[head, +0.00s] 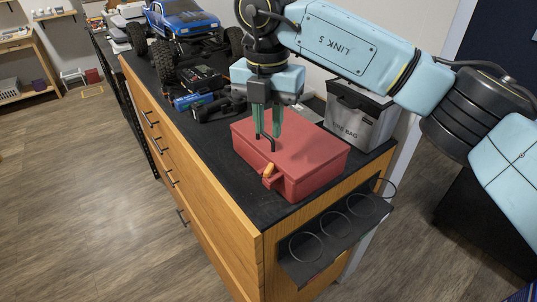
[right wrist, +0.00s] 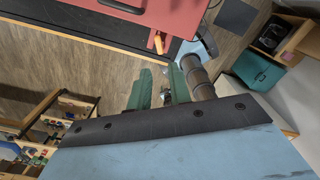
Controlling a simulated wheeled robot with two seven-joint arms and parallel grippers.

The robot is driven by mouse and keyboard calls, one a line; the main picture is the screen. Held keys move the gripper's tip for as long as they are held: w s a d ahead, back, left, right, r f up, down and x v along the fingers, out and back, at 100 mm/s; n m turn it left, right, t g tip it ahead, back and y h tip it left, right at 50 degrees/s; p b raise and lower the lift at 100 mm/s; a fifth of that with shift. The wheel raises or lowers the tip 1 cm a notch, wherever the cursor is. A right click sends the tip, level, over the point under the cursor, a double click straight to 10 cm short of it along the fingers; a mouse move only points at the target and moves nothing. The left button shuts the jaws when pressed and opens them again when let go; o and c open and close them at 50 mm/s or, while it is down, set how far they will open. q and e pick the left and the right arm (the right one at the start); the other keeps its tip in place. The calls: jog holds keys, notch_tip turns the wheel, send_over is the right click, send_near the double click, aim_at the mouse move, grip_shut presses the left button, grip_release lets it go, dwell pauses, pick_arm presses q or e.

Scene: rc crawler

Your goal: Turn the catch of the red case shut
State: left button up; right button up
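The red case (head: 305,158) lies on the black top of the wooden cabinet, its lid down. A black handle (head: 265,141) is on the lid. The small orange catch (head: 268,170) sits at the case's front edge, tilted, on a red tab. In the right wrist view the catch (right wrist: 158,43) shows at the edge of the red case (right wrist: 175,14). My right gripper (head: 268,135) points down over the lid, behind the catch and apart from it. Its green fingers are apart and empty, as the right wrist view (right wrist: 161,70) also shows. My left gripper is out of view.
A grey bag (head: 358,118) stands behind the case at the right. A blue crawler truck (head: 182,22) and several tools (head: 205,95) are farther along the cabinet top. A black rack with rings (head: 335,232) juts from the cabinet's near end.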

send_over(269, 167)
notch_tip(269, 167, down, 4)
jog(key=shift+s+f+p, duration=0.1)
jog(key=shift+p, duration=0.2)
notch_tip(269, 167, down, 5)
jog(key=shift+f+p, duration=0.1)
jog(key=shift+p, duration=0.25)
jog(key=shift+f, duration=0.3)
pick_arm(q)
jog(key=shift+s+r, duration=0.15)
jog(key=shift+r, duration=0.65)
pick_arm(e)
grip_shut()
